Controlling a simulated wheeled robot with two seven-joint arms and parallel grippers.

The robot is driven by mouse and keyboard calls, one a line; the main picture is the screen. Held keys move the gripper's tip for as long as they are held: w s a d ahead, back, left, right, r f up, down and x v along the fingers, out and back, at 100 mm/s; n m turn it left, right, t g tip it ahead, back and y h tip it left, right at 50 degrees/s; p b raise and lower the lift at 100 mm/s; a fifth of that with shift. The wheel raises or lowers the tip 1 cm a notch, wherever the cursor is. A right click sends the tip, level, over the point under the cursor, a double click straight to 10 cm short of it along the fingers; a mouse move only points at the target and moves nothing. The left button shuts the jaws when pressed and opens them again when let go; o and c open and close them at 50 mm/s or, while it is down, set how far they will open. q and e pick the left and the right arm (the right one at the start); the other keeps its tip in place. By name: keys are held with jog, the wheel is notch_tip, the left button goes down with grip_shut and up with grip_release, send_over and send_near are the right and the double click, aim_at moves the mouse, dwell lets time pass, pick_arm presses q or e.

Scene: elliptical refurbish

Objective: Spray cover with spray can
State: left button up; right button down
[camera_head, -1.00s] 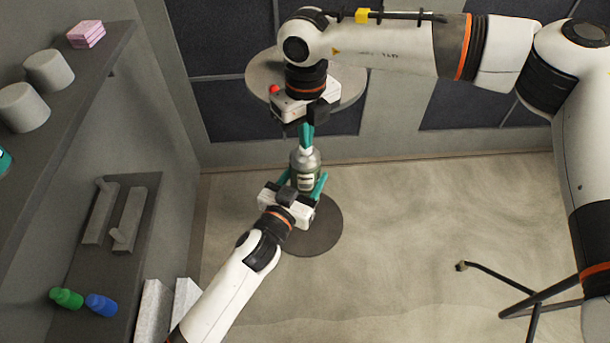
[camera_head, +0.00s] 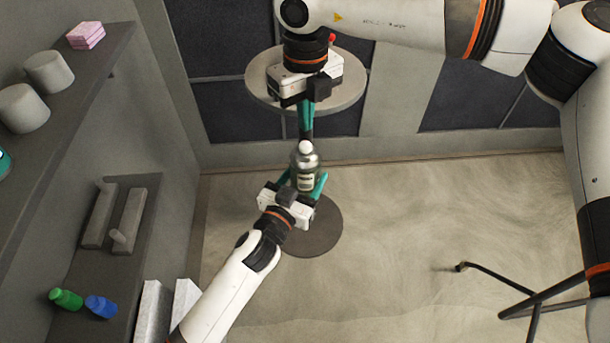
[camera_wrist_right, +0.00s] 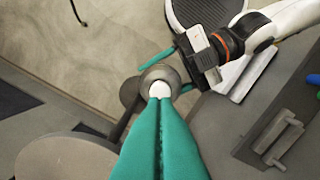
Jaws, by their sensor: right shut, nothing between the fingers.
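The spray can (camera_head: 306,172) is silver with a pale label and a white top. It stands roughly upright between the teal fingers of my left gripper (camera_head: 304,184), which is shut on it. In the right wrist view, the white top of the can (camera_wrist_right: 160,89) shows just beyond my right fingertips. My right gripper (camera_head: 306,127) is shut and empty, behind the can top in the head view; its teal fingers (camera_wrist_right: 160,105) lie together in the wrist view. I cannot pick out the cover with certainty.
A round grey tabletop (camera_head: 262,92) stands behind the can, near my right gripper. Shelves on the left hold grey cylinders (camera_head: 48,70), pink blocks (camera_head: 86,35), and green (camera_head: 66,299) and blue (camera_head: 101,306) bottles. A black frame (camera_head: 540,295) stands lower right.

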jog(key=shift+r, duration=0.1)
notch_tip(320, 180, up, 12)
dwell(0.5)
dwell(0.9)
